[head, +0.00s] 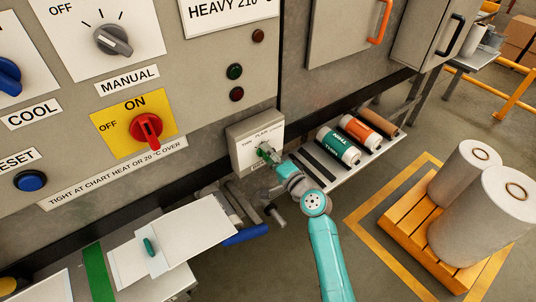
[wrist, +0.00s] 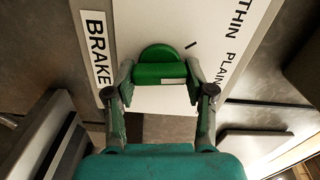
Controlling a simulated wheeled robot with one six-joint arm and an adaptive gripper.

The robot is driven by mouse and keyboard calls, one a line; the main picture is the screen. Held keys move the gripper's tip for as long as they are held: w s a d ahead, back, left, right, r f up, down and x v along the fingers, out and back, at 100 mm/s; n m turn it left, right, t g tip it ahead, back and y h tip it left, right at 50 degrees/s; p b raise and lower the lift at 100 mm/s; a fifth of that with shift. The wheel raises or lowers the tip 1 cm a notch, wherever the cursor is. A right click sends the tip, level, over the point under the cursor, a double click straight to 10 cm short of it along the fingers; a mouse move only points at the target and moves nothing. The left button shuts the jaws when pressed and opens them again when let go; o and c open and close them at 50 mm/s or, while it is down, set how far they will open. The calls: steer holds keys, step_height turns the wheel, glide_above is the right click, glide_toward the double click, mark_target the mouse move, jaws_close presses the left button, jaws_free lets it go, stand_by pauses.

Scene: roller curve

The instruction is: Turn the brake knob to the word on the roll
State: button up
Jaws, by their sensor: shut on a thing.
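The green brake knob (head: 264,149) is on a pale box (head: 236,140) on the machine front. In the wrist view, my gripper (wrist: 161,82) has its fingers against both ends of the knob's raised bar (wrist: 160,73). The panel reads BRAKE (wrist: 97,49), THIN (wrist: 240,17) and PLAIN (wrist: 226,52); a third word is too small to read in the head view. A black tick (wrist: 191,45) shows beside the knob. Where the knob points is unclear. A green roll (head: 338,147) on the rack seems to read THIN. My gripper also shows in the head view (head: 268,154).
An orange roll (head: 358,130) and a brown roll (head: 381,121) lie beside the green roll on the rack. A red ON/OFF switch (head: 147,130) is left of the brake box. Large grey rolls (head: 487,222) stand on a pallet at right. White sheets (head: 187,235) lie at lower left.

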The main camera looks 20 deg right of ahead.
steer(key=shift+m, duration=0.8)
steer(key=shift+f, duration=0.1)
steer(key=o, duration=1.2)
steer(key=shift+c, duration=0.2)
steer(key=v, duration=1.2)
